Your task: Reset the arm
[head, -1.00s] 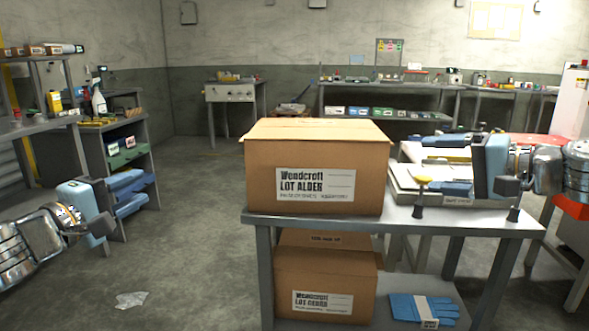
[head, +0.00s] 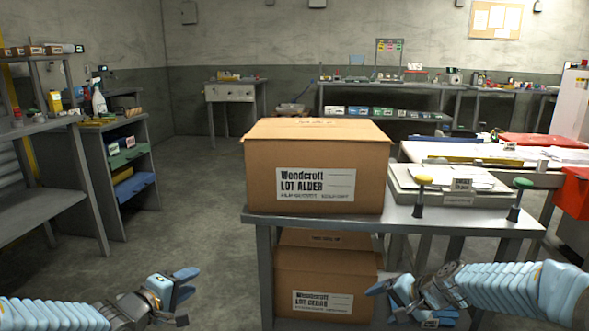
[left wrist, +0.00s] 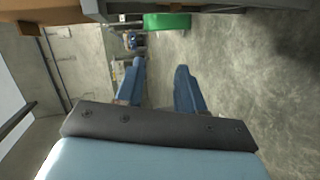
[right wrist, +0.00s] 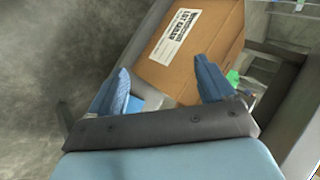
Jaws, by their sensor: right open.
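My left gripper (head: 187,296) hangs low at the bottom left of the head view, over bare floor. In the left wrist view its two blue fingers (left wrist: 161,68) stand apart with nothing between them. My right gripper (head: 378,299) is low at the bottom right of the head view, in front of the table's lower shelf. In the right wrist view its fingers (right wrist: 161,64) are spread wide. Beyond them shows the lower cardboard box (right wrist: 190,75). A blue item (right wrist: 150,98) shows behind the left finger there; I cannot tell whether it touches.
A grey table (head: 380,226) carries a large cardboard box (head: 318,165) and a tray fixture (head: 445,187) with yellow and green knobs. Another box (head: 325,280) stands on its lower shelf. A shelving unit (head: 125,165) is at left. The floor (head: 200,220) between is open.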

